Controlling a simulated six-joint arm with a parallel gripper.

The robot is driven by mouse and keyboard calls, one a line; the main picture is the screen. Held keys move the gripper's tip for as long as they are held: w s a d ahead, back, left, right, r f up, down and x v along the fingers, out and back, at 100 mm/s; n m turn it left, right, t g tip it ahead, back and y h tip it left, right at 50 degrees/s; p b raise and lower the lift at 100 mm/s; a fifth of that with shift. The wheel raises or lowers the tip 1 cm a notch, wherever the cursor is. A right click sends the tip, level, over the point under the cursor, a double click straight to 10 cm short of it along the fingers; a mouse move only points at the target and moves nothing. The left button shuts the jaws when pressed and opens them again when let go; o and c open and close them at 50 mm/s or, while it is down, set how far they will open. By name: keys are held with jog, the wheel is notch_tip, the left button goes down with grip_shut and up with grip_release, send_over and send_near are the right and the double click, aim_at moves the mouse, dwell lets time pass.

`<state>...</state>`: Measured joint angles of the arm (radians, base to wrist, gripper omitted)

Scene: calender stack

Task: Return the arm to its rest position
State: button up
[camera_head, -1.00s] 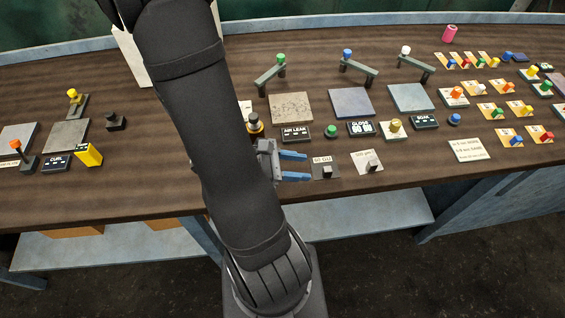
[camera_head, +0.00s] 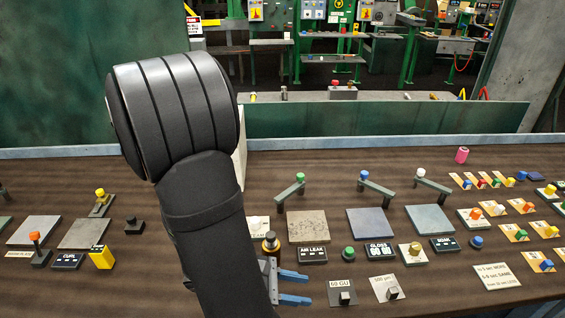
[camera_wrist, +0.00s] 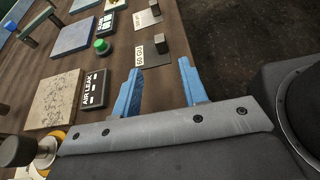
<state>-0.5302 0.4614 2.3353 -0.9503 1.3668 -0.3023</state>
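My gripper (camera_head: 294,287) is low over the front of the brown table, left of the small plate marked 60 GU (camera_head: 342,293). Its two blue fingers are spread apart with nothing between them; they also show open in the wrist view (camera_wrist: 160,85). The forearm rises from the gripper to a large dark elbow at upper left in the head view. A dark-topped knob with a yellow base (camera_head: 270,243) stands just behind the gripper, partly close to the arm.
Several square slabs, such as a speckled one (camera_head: 308,226), lie behind labels like AIR LEAK (camera_head: 312,254). Posts with coloured knobs stand behind them. A yellow block (camera_head: 101,257) is on the left. Colour-tagged cards crowd the right. A pink cylinder (camera_head: 462,155) stands at the back right.

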aim_at(341, 296)
jog(key=shift+d, duration=0.1)
jog(key=x, duration=1.1)
jog(key=shift+d+f, duration=0.25)
jog(key=shift+d, duration=0.15)
jog(key=shift+a+r, duration=0.1)
